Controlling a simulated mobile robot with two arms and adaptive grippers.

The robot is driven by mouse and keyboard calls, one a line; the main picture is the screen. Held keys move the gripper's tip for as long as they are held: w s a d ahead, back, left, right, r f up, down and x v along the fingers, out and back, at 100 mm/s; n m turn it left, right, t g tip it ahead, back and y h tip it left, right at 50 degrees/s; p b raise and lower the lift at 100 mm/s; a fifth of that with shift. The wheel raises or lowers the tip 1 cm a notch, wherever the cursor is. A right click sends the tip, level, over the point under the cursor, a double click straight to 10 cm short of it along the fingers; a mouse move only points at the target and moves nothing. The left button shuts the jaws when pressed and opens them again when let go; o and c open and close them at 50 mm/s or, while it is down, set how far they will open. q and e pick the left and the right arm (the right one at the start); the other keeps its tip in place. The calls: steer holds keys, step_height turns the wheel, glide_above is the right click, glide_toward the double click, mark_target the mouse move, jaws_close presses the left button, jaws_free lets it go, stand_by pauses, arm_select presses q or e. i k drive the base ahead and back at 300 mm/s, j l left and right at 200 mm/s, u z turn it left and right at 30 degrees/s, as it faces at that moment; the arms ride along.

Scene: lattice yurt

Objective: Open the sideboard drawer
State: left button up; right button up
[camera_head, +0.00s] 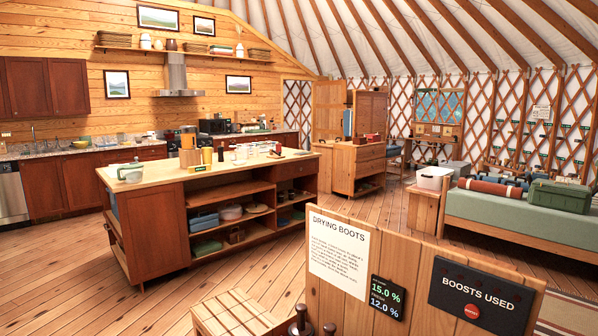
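A light wooden cabinet with drawers (370,155), which looks like the sideboard, stands across the room, right of the kitchen island. Its drawer fronts look shut, but they are small at this distance. An open shelf shows below them. Neither of my grippers is in view.
The kitchen island (150,234) with open shelves stands at left centre. A wooden panel with a "DRYING BOOTS" sign (338,250) blocks the near right, beside a slatted wooden box (235,312). A green bed (500,212) stands right. Plank floor is clear between the island and panel.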

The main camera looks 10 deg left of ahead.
mark_target(297, 169)
steer(key=i+j+u, duration=1.15)
steer(key=i, duration=0.15)
steer(key=i+j+u, duration=0.35)
steer(key=i, duration=0.25)
steer(key=i+u, duration=0.35)
steer(key=i, duration=1.15)
steer(key=i+z, duration=0.15)
steer(key=i, duration=0.75)
steer(key=i+l+z, duration=0.15)
steer(key=i+z, duration=0.6)
steer(key=z, duration=0.15)
steer(key=i+j+z, duration=0.1)
steer(key=i+z, duration=0.25)
steer(key=z, duration=0.15)
steer(key=i+j+z, duration=0.25)
steer(key=z, duration=0.2)
steer(key=i+l+z, duration=0.25)
steer(key=i+z, duration=0.25)
steer(key=i, duration=0.45)
steer(key=i+j+z, duration=0.1)
steer(key=i+z, duration=0.4)
steer(key=i, duration=0.4)
steer(key=i+l+u, duration=0.1)
steer(key=i, duration=1.8)
